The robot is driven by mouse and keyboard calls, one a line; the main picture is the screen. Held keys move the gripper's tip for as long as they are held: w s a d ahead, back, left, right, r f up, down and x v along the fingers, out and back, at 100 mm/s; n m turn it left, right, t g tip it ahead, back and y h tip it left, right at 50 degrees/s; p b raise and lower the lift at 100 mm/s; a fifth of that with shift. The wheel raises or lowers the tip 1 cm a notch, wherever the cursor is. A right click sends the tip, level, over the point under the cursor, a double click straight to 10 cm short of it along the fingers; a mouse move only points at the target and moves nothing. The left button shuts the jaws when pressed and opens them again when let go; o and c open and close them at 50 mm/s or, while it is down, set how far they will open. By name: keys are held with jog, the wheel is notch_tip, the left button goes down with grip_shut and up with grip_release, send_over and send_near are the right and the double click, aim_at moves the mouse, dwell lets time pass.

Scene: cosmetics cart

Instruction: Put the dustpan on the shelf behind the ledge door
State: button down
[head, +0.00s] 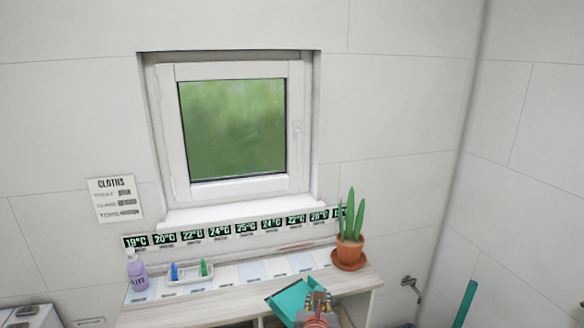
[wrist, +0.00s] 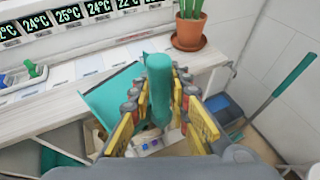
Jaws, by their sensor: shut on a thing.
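The teal dustpan (head: 287,301) is in front of the right part of the pale wooden ledge (head: 150,316). My gripper (head: 318,304) is shut on its handle. In the wrist view the handle (wrist: 159,75) stands up between the fingers of my gripper (wrist: 160,112), and the flat pan (wrist: 108,103) reaches to the left, overlapping the ledge's front edge. I cannot tell whether it touches the ledge. Under the ledge top, open space with some small things shows in the wrist view, partly hidden by my gripper. I cannot make out the ledge door clearly.
A potted plant (head: 350,235) stands on the ledge's right end. A purple bottle (head: 137,272) and a white tray (head: 190,275) with small bottles stand at the left. A teal stick (wrist: 295,82) leans by the right wall, near a blue bin (wrist: 222,108). A tap (head: 411,285) juts from the wall.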

jog(key=w+d+f+m+h, duration=0.1)
jog(key=d+f, duration=0.1)
jog(key=d, duration=0.4)
jog(key=w+d+f+m+h, duration=0.1)
jog(key=d+f, duration=0.2)
jog(key=d, duration=0.3)
jog(key=shift+d+f, duration=0.15)
jog(key=shift+f, duration=0.2)
jog(key=shift+g, duration=0.3)
